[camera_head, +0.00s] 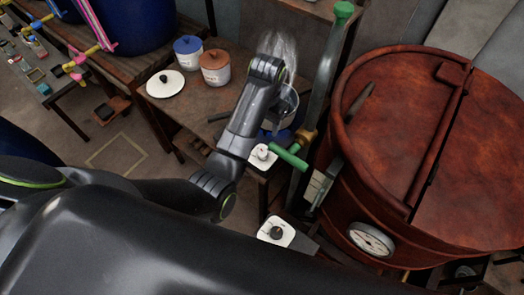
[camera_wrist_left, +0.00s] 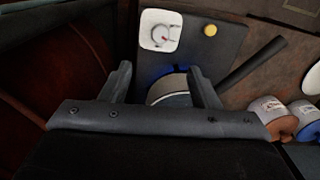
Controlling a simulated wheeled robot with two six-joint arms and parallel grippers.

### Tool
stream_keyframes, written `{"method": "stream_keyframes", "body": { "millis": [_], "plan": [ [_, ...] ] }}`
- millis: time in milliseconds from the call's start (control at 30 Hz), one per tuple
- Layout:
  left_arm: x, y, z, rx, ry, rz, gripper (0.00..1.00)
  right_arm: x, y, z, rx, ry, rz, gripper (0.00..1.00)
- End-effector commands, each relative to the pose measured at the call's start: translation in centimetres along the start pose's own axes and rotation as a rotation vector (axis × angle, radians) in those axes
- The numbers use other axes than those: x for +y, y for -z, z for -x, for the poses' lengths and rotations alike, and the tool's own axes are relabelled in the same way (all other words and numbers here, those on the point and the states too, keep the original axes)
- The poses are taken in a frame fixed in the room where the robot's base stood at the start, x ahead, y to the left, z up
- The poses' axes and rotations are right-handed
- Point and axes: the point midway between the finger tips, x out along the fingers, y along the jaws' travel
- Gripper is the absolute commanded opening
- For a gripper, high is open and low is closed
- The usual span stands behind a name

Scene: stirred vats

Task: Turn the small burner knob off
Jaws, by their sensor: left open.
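A round grey knob on a white plate (camera_head: 263,155) sits at the front of the small burner stand, beside a green-handled valve. In the left wrist view the same kind of knob (camera_wrist_left: 160,35) shows a red mark, on a white plate at the top. A second white plate with a dark knob (camera_head: 276,233) is lower and nearer to me. My left gripper (camera_head: 276,120) is above the burner, beyond the nearer plates. In the left wrist view its fingers (camera_wrist_left: 158,72) are apart with nothing gripped, with a round vessel and blue ring beneath. Which knob is the small burner's is not certain.
A large red-brown vat (camera_head: 430,130) with a dial fills the right. A green valve handle (camera_head: 289,157) and upright pipe stand close to my left gripper. Lidded pots (camera_head: 214,66) and a white lid (camera_head: 166,83) are on the table. A yellow button (camera_wrist_left: 210,30) is beside the plate.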

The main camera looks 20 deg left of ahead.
Motion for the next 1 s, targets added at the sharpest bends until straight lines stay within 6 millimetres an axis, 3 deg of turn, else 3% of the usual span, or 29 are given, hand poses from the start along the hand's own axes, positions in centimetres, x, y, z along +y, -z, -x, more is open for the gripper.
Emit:
{"method": "stream_keyframes", "body": {
  "millis": [200,367,700,1000],
  "plan": [
    [0.0,0.0,-3.1,0.000,0.000,0.001,0.55,-0.3,1.2,-3.1,0.019,0.001,0.002,0.36],
    [0.0,-0.1,-6.2,-0.005,0.000,0.001,0.55,-0.4,2.3,-2.9,0.036,0.002,0.004,0.36],
    [0.0,-0.1,-13.3,-0.004,0.000,0.002,0.55,-0.3,1.5,-2.6,0.026,0.001,0.002,0.36],
    [0.0,-0.1,-16.5,-0.001,0.000,0.001,0.55,-0.4,1.2,-2.8,0.022,0.002,0.002,0.36]
  ]
}}
